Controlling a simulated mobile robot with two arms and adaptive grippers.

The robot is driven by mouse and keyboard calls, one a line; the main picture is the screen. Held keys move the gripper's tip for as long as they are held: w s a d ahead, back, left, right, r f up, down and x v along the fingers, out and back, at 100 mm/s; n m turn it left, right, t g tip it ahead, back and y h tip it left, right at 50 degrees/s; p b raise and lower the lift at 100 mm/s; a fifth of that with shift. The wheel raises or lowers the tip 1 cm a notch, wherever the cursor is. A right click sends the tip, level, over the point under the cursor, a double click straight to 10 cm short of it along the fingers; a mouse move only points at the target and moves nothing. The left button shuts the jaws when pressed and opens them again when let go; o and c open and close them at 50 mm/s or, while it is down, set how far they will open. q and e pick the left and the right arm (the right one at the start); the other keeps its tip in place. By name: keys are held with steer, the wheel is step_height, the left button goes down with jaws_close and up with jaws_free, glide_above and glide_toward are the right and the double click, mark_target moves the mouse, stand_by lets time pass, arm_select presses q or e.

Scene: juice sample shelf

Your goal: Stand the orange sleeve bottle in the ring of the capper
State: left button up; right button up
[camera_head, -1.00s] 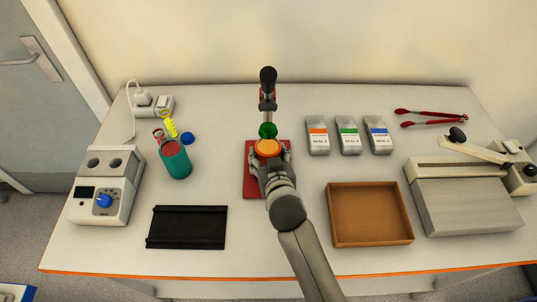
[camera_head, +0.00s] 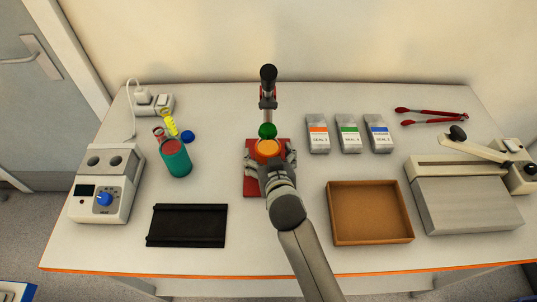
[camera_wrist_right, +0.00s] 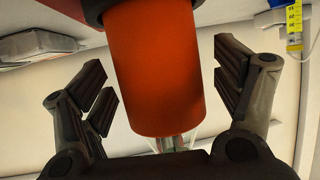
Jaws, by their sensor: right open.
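The orange sleeve bottle (camera_head: 267,148) stands at the capper, over its red base (camera_head: 250,183). In the right wrist view the orange sleeve (camera_wrist_right: 155,70) sits with one end inside a dark ring (camera_wrist_right: 93,10), and a clear neck shows at the other end. The capper's post and black handle (camera_head: 268,78) rise behind the bottle, with a green round part just above it. My right gripper (camera_head: 269,158) is open around the bottle, with gaps on both sides in the wrist view. My left gripper is out of view.
A teal sleeve bottle (camera_head: 176,160), a grey device (camera_head: 105,195) and a black tray (camera_head: 187,225) are on the left. A brown tray (camera_head: 369,241), labelled boxes (camera_head: 349,134), red tongs (camera_head: 430,117) and a lever-armed machine (camera_head: 465,205) are on the right.

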steer(key=shift+f, duration=0.15)
steer(key=v, duration=1.2)
